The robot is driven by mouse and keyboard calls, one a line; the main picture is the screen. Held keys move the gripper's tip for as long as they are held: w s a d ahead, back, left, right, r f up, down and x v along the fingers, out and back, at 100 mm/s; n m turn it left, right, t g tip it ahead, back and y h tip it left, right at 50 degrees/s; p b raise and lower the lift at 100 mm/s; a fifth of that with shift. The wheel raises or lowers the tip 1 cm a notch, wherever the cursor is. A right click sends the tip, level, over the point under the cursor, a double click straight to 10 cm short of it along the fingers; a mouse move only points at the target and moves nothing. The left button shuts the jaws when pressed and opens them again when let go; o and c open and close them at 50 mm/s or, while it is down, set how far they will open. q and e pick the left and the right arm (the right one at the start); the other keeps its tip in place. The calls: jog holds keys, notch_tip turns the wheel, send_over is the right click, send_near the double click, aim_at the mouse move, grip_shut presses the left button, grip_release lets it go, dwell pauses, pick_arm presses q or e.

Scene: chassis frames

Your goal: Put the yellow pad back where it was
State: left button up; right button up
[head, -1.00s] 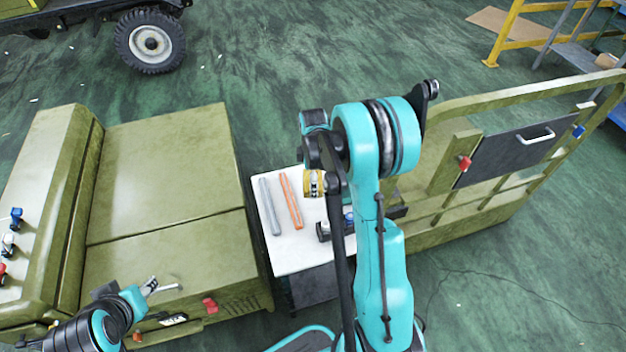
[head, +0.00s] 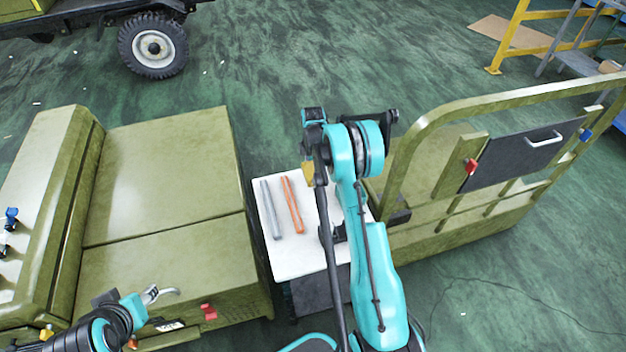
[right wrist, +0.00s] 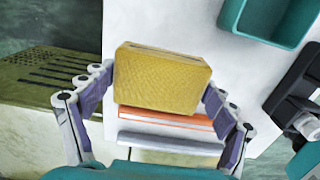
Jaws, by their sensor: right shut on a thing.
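The yellow pad (right wrist: 163,80) is a thick block with a rough face, held between the two fingers of my right gripper (right wrist: 160,86) in the right wrist view. In the head view only a small part of the pad (head: 308,174) shows beside my right arm, near the far edge of the white tabletop (head: 297,262). Whether the pad touches the tabletop is not clear. My left gripper (head: 158,295) is over the front of the green cabinet, away from the pad; its jaw state is unclear.
A grey bar (head: 271,210) and an orange bar (head: 292,205) lie on the tabletop, close to the pad. A teal container (right wrist: 270,22) and a black object (right wrist: 298,95) lie right of the pad in the wrist view. A green cabinet (head: 165,165) and railed frame (head: 470,215) flank the table.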

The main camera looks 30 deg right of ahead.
jog(key=shift+f+b, duration=0.7)
jog(key=shift+f, duration=1.25)
jog(key=shift+s, duration=0.1)
jog(key=shift+f, duration=0.2)
jog(key=o, duration=1.2)
jog(key=shift+r, duration=0.1)
